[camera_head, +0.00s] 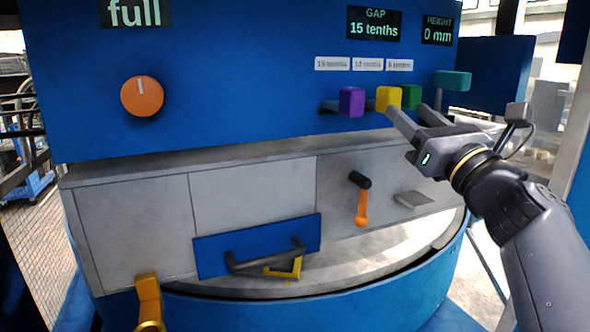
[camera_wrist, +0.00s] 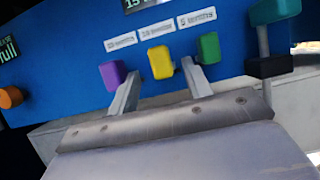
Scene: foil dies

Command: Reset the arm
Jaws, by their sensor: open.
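My gripper (camera_head: 405,110) is at the right of the head view, its fingers pointing up and left at the row of coloured blocks on the blue panel. The fingers are apart. In the wrist view the yellow block (camera_wrist: 160,62) shows between and beyond the fingertips (camera_wrist: 160,72), with nothing held. The purple block (camera_head: 351,101) is left of the yellow one (camera_head: 389,98), and the green block (camera_head: 411,96) is right of it. Whether a fingertip touches any block, I cannot tell.
The blue panel (camera_head: 230,75) carries an orange knob (camera_head: 142,96), displays reading "full", "GAP 15 tenths" and "HEIGHT 0 mm", and a teal handle (camera_head: 453,80). Below are an orange lever (camera_head: 361,205), a blue plate (camera_head: 215,256) with a dark handle, and a yellow bracket (camera_head: 149,300).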

